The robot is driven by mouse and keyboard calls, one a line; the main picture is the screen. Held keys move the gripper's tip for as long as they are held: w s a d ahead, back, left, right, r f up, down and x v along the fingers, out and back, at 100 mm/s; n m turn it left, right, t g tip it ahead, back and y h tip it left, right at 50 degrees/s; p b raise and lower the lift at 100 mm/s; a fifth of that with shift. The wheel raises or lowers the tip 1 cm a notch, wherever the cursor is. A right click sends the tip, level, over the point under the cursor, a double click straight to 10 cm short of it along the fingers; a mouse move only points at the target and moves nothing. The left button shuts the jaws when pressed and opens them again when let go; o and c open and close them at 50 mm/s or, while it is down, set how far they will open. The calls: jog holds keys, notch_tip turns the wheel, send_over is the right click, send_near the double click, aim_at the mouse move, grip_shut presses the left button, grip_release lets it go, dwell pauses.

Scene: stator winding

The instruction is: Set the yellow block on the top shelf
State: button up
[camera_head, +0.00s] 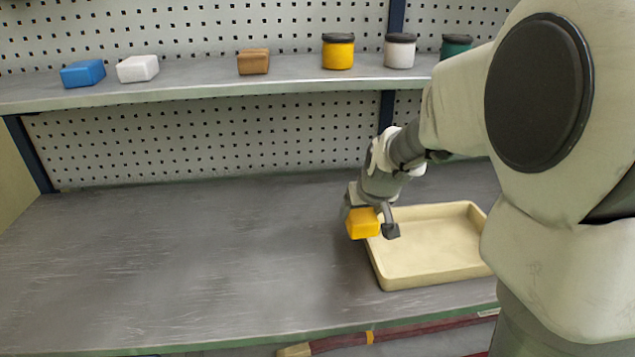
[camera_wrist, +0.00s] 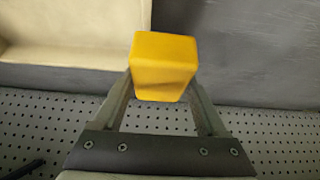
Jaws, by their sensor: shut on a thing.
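The yellow block (camera_head: 362,224) is held in my gripper (camera_head: 370,226), above the left edge of the cream tray in the head view. In the wrist view the yellow block (camera_wrist: 164,66) sits between the two fingers of my gripper (camera_wrist: 165,88), which is shut on it. The shelf (camera_head: 200,82) runs along the back pegboard above the workbench. It is the only shelf board I see. A blue block (camera_head: 83,73), a white block (camera_head: 138,68) and a brown block (camera_head: 253,61) stand on it.
The cream tray (camera_head: 435,211) lies on the workbench (camera_head: 190,250) and looks empty. Yellow (camera_head: 338,54), white (camera_head: 399,52) and green (camera_head: 455,45) lidded jars stand on the shelf's right part. Shelf gaps lie between the white and brown blocks and between brown block and yellow jar.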

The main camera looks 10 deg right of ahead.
jog(key=w+a+f, duration=0.2)
jog(key=w, duration=0.1)
jog(key=w+a+f, duration=0.1)
jog(key=w, duration=0.1)
jog(key=shift+a+f, duration=0.35)
jog(key=shift+f+b, duration=0.7)
jog(key=shift+f, duration=1.3)
jog(key=shift+f, duration=0.1)
jog(key=o, duration=1.1)
jog(key=shift+f, duration=0.1)
jog(key=o, duration=0.4)
